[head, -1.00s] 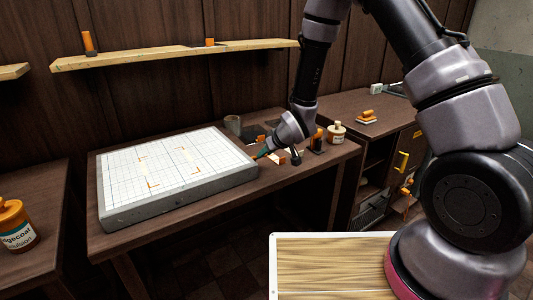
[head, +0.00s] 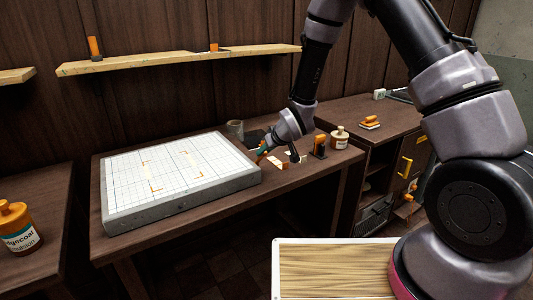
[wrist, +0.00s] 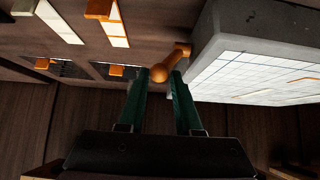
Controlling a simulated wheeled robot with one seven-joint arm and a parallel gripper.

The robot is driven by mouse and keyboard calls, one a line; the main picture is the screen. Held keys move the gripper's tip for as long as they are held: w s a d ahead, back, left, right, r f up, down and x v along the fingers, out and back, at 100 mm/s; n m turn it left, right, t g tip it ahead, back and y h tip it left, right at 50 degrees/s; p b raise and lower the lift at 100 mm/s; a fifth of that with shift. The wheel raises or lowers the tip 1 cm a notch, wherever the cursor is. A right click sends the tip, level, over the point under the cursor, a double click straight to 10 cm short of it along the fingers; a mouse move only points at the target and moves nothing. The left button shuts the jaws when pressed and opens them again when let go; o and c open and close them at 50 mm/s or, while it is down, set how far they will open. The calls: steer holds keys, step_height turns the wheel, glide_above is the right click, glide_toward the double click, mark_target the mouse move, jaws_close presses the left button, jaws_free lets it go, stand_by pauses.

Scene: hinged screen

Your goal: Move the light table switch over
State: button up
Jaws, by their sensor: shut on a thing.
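The light table (head: 180,185) is a grey slab with a white gridded top, lying on the dark desk in the head view. It also shows at the right of the wrist view (wrist: 250,60). Its switch is an orange lever with a rounded knob (wrist: 160,73), standing out from the slab's side on an orange base. In the head view the lever (head: 262,158) is a small orange bit at the slab's right end. My gripper (wrist: 160,76) has its green fingers closed about the knob. In the head view my gripper (head: 263,151) is at the slab's right end.
A wooden shelf (head: 180,58) hangs above. The desk's front strip is clear.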

steer(key=shift+w+d, duration=0.15)
steer(key=shift+d, duration=0.05)
steer(key=shift+w+a, duration=0.35)
steer(key=shift+w, duration=0.1)
jaws_close()
steer(key=shift+w, duration=0.1)
steer(key=shift+w+a, duration=0.4)
steer(key=shift+w, duration=0.05)
steer(key=shift+w+a+r, duration=0.1)
steer(key=shift+w+a, duration=0.4)
steer(key=shift+o, duration=2.4)
jaws_free()
